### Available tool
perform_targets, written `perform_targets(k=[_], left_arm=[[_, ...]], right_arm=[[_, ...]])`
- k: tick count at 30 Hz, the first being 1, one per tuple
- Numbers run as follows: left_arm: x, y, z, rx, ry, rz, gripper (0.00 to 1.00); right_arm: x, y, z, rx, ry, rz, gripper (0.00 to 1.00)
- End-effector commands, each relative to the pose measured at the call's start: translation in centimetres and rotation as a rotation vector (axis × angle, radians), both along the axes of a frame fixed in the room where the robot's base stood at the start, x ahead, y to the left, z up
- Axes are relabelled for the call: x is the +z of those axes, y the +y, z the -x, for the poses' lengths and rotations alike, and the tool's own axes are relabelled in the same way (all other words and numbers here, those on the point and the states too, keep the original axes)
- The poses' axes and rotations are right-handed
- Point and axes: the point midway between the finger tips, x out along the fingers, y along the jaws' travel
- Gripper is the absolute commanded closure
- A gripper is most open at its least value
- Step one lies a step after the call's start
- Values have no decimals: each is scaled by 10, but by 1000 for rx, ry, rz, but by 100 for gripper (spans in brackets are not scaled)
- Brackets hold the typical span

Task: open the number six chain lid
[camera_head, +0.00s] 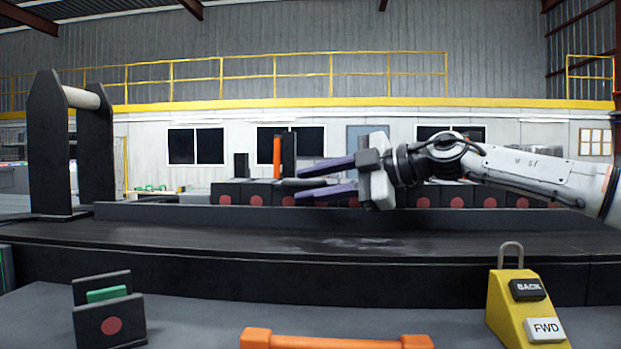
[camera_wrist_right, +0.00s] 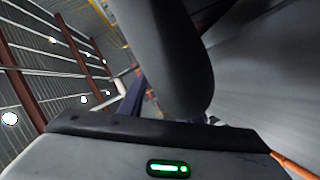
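The chain is a row of dark blocks with red dots (camera_head: 458,197) behind the far belt wall; no numbers are readable. One dark upright lid (camera_head: 241,166) stands at the row's left, and another dark upright piece (camera_head: 289,153) stands beside an orange strip (camera_head: 277,157). My right gripper (camera_head: 298,183) comes from the right with its purple fingers spread apart in front of the row. A dark grey rounded bar (camera_head: 308,182) shows between them; contact is not clear. A dark rounded slab (camera_wrist_right: 175,55) fills the middle of the right wrist view. My left gripper is not in view.
A dark conveyor belt (camera_head: 190,236) crosses the front of the row, with a black roller frame (camera_head: 48,150) at left. Nearby are a block with a green insert (camera_head: 108,312), an orange handle (camera_head: 335,342) and a yellow BACK/FWD control box (camera_head: 507,310). The belt is clear.

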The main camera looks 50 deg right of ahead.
Motion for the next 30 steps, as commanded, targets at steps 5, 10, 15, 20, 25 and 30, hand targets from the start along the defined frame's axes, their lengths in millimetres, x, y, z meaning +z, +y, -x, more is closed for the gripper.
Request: perform_targets(k=[5, 10, 15, 20, 25, 30], left_arm=[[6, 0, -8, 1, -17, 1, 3], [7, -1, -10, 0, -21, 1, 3], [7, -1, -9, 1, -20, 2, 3], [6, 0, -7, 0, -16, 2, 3], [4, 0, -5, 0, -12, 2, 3], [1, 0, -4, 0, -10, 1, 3]], right_arm=[[-2, 1, -4, 1, 1, -1, 70], [-2, 1, -4, 1, 0, -1, 70], [-2, 1, -4, 1, 1, -1, 97], [-2, 2, -4, 1, 2, -2, 100], [-2, 0, -2, -2, 4, -1, 100], [2, -7, 4, -16, 3, -2, 100]])
